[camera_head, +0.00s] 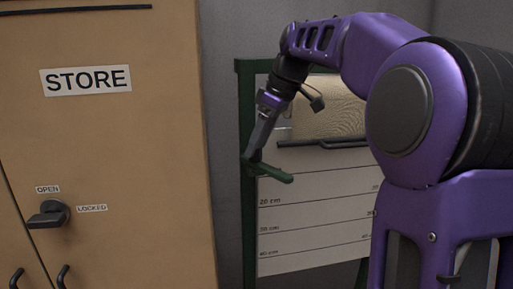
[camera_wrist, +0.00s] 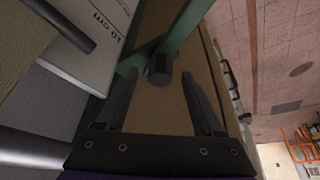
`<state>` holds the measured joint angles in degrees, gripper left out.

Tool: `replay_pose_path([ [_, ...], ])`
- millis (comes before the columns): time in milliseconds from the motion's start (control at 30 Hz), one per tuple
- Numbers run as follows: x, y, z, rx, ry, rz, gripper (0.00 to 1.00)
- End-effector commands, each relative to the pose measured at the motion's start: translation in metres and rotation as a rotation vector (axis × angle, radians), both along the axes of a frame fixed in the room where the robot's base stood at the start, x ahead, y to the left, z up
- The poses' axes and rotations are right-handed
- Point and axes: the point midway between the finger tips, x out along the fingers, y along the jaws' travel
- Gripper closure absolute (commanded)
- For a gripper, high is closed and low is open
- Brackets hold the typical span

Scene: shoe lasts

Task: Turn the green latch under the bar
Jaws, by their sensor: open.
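The green latch (camera_head: 272,173) is mounted on the green upright frame, below the dark bar (camera_head: 322,143). In the head view its arm points right and slightly down from its pivot. My gripper (camera_head: 251,154) is at the latch's pivot end, reaching down from above. In the wrist view my gripper (camera_wrist: 160,76) is open, one finger on each side of the hub. I cannot tell whether the fingers touch it.
A pale panel with ruled lines and labels (camera_head: 315,220) fills the green frame (camera_head: 248,220). A tan cabinet (camera_head: 120,140) marked STORE, with a dark turn handle (camera_head: 48,214), stands close on the left. The dark bar also shows in the wrist view (camera_wrist: 62,25).

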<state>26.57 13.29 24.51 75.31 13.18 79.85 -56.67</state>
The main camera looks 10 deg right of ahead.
Motion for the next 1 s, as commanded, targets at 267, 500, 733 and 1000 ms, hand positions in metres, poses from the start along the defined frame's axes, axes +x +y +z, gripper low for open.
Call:
replay_pose_path([
  [267, 0.004, 0.006, -0.017, 0.0, 0.0, 0.0, 0.31],
  [500, 0.004, 0.006, -0.018, 0.0, 0.0, 0.0, 0.33],
  [733, 0.004, 0.006, -0.017, 0.0, 0.0, 0.0, 0.74],
  [1000, 0.004, 0.006, -0.017, 0.0, 0.0, 0.0, 1.0],
])
